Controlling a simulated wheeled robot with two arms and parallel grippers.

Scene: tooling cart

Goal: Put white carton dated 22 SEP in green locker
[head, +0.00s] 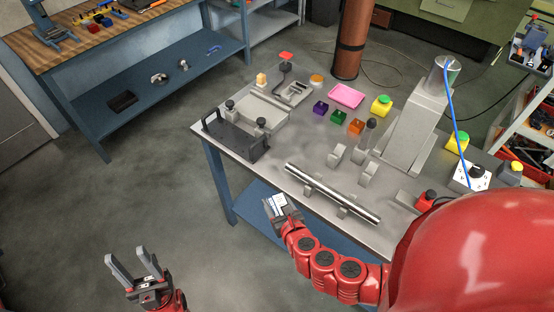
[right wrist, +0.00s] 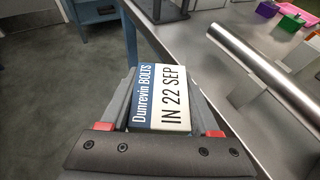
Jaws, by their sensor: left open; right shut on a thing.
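The white carton (right wrist: 165,98) has a dark blue band and reads "Dunrevin BOLTS" and "IN 22 SEP" in the right wrist view. My right gripper (right wrist: 160,115) is shut on it, with a finger on each side. In the head view the carton (head: 279,201) shows small and pale at the tip of my right arm, by the front edge of the grey table. My left gripper (head: 126,257) is open and empty over the floor at lower left. I cannot make out a green locker for certain; an olive-green cabinet (head: 450,22) stands at the top right.
The grey table (head: 235,170) holds a steel bar (head: 330,192), a dark-handled fixture (head: 236,137), several small coloured boxes and a grey machine column (head: 413,130). A blue shelf bench (head: 140,80) stands at the back left. The floor at left is clear.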

